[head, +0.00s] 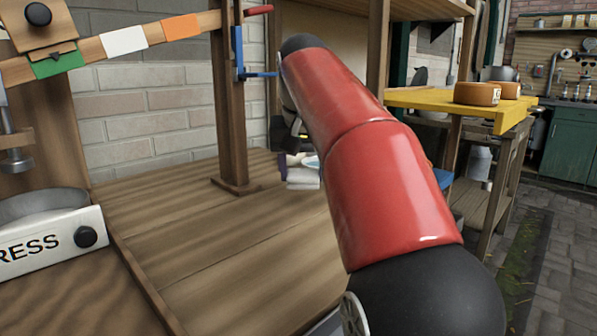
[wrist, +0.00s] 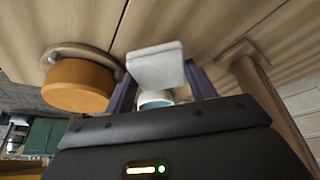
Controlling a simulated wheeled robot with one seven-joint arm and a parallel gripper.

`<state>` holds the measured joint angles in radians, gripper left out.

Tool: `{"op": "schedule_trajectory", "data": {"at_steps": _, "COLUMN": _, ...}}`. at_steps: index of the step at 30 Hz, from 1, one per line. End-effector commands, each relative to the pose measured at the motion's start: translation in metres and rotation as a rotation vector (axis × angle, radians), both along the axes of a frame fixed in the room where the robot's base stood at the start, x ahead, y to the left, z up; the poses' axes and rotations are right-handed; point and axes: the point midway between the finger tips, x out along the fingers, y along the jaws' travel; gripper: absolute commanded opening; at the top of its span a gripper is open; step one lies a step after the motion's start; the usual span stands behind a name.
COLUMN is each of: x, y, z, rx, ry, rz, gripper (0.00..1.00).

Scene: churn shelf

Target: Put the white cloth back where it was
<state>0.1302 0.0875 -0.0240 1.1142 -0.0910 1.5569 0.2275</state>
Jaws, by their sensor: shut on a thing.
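The white cloth (wrist: 156,64) is a folded, block-like bundle between the two purple fingers of my gripper (wrist: 158,73) in the wrist view. My gripper is shut on it. Wooden planks lie right behind the cloth; I cannot tell whether it touches them. In the head view the white cloth (head: 303,180) shows low over the wooden bench top (head: 190,232), just left of my red arm. My gripper (head: 291,158) is partly hidden there by my own arm. A pale blue and white round thing (wrist: 155,98) shows just below the cloth in the wrist view.
An orange cheese wheel (wrist: 76,86) is beside my gripper in the wrist view, with a wooden post (wrist: 265,95) on the other side. In the head view, an upright post (head: 229,110) with a blue clamp (head: 239,52) stands left of my gripper. The bench's middle is clear.

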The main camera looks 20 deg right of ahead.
Motion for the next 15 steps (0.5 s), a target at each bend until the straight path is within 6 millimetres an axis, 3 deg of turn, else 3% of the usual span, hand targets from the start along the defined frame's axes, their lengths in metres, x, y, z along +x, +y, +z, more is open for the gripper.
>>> {"op": "schedule_trajectory", "data": {"at_steps": 3, "x": 0.029, "y": -0.012, "z": 0.002, "rx": 0.001, "ry": 0.003, "rz": 0.000, "gripper": 0.37}}
{"op": "schedule_trajectory", "data": {"at_steps": 6, "x": 0.044, "y": -0.018, "z": 0.002, "rx": 0.000, "ry": 0.001, "rz": 0.000, "gripper": 0.37}}
{"op": "schedule_trajectory", "data": {"at_steps": 11, "x": 0.055, "y": -0.023, "z": -0.001, "rx": 0.000, "ry": 0.000, "rz": 0.001, "gripper": 0.37}}
{"op": "schedule_trajectory", "data": {"at_steps": 15, "x": 0.055, "y": -0.023, "z": -0.022, "rx": 0.001, "ry": 0.001, "rz": 0.001, "gripper": 0.37}}
